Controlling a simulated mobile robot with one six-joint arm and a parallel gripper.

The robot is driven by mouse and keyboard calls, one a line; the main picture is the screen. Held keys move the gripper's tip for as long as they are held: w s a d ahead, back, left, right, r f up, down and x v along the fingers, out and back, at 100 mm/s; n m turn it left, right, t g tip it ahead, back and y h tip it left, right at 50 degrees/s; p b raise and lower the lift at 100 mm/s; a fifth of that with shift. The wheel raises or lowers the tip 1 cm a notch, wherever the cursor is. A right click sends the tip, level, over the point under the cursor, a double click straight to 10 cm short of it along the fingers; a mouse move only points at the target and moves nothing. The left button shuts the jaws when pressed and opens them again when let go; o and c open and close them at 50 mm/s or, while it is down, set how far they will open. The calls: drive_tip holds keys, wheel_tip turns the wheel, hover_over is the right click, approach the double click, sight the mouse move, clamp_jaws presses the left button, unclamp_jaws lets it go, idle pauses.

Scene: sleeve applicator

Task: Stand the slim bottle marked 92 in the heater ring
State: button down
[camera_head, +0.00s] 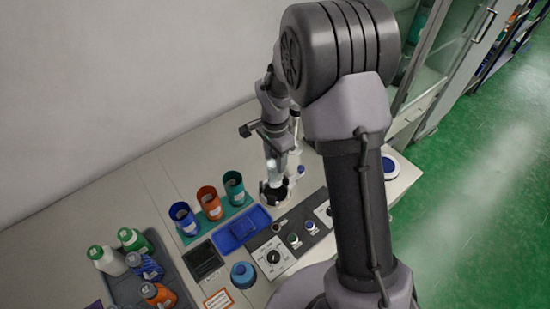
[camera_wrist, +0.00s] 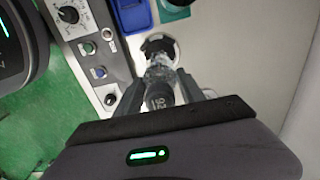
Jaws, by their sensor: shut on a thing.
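The slim bottle (camera_wrist: 160,75) is clear with a dark cap that carries a number reading like 92. My gripper (camera_wrist: 161,92) is shut on it, with one finger on each side near the cap. In the head view the bottle (camera_head: 275,170) looks upright below my gripper. The heater ring (camera_wrist: 159,44) is black on a pale round base, and the bottle's far end overlaps it in the wrist view. In the head view the ring (camera_head: 273,192) is directly under the bottle. I cannot tell whether the bottle's foot is inside the ring or just above it.
A control panel (camera_head: 296,240) with dials and buttons lies in front of the ring. A blue tray (camera_head: 243,229) and blue, orange and green cups (camera_head: 210,203) stand to the left. A grey tray (camera_head: 124,290) holds several bottles. The bench behind is clear.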

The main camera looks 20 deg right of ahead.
drive_tip(key=shift+f, duration=0.1)
idle(0.3)
drive_tip(key=shift+f, duration=0.15)
drive_tip(key=shift+c, duration=0.8)
unclamp_jaws()
drive_tip(key=shift+f+b, duration=0.1)
drive_tip(key=shift+b, duration=0.2)
drive_tip(key=shift+r+p, duration=3)
drive_tip(key=shift+r, duration=1.6)
